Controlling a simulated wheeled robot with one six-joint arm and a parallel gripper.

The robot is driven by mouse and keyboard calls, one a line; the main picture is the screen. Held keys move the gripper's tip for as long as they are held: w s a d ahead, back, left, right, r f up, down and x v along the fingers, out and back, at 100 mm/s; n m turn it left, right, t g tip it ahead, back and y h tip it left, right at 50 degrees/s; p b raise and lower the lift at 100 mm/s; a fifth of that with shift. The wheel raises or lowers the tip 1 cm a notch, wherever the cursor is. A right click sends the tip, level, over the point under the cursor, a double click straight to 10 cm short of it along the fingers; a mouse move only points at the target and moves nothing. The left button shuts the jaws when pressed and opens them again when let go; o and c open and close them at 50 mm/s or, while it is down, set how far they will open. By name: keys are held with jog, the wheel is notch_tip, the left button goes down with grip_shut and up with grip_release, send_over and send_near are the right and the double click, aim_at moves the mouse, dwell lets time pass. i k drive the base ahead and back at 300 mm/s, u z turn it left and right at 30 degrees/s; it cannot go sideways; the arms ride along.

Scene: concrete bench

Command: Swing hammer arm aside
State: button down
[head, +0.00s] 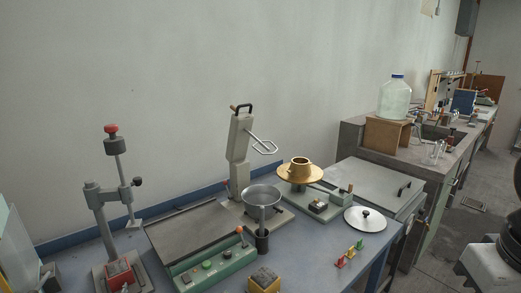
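No part here is plainly marked as the hammer arm. At the left, a stand (103,218) carries a short sideways arm and an upright rod with a red knob (111,129); this may be it. A red block (119,272) sits on the stand's base, below the arm. In the middle, a tall pale tilted arm (240,138) with a black handle and a wire loop rises behind a grey bowl (262,195). A white and dark part, probably of my own arm, shows at the lower right edge. My gripper's fingers are not in view.
A green control box (212,262) with a grey plate stands between the two devices. A brass round table (300,172), a lid (365,218) and small coloured pieces (349,254) lie to the right. Bare blue bench (310,262) shows at the front. A wall stands close behind.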

aim_at(96, 197)
jog(key=u, duration=0.5)
jog(key=k, duration=1.1)
jog(key=z, duration=0.25)
jog(key=i, duration=1.3)
jog(key=u, duration=0.8)
jog(key=i, duration=0.3)
jog(key=u, duration=0.45)
